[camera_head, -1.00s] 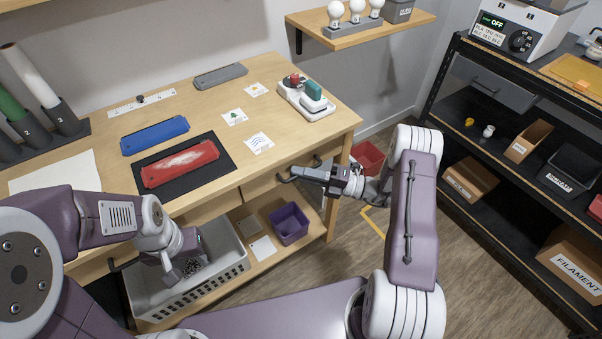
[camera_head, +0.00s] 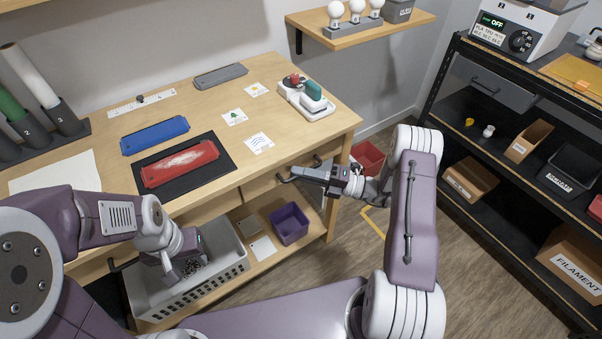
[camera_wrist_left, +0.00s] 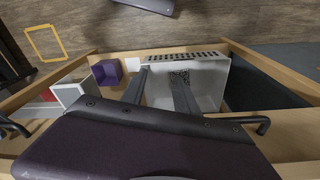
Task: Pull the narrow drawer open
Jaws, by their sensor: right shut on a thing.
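The narrow drawer (camera_head: 258,186) is set in the right part of the wooden workbench's front edge. It looks closed or nearly so. Its dark bar handle (camera_head: 283,178) sticks out at the front. My right gripper (camera_head: 303,173) is shut on this handle, coming from the right; the fingers hide part of it. My left gripper (camera_head: 186,270) hangs low before the bench, over the grey basket. In the left wrist view its two fingers (camera_wrist_left: 160,90) stand apart with nothing between them.
A grey basket (camera_head: 240,264) and a purple bin (camera_head: 290,223) sit on the lower shelf. The bench top (camera_head: 90,125) holds a blue part, a red part on a black mat, and cards. A black shelf rack (camera_head: 520,200) stands right. Floor (camera_head: 480,290) between is clear.

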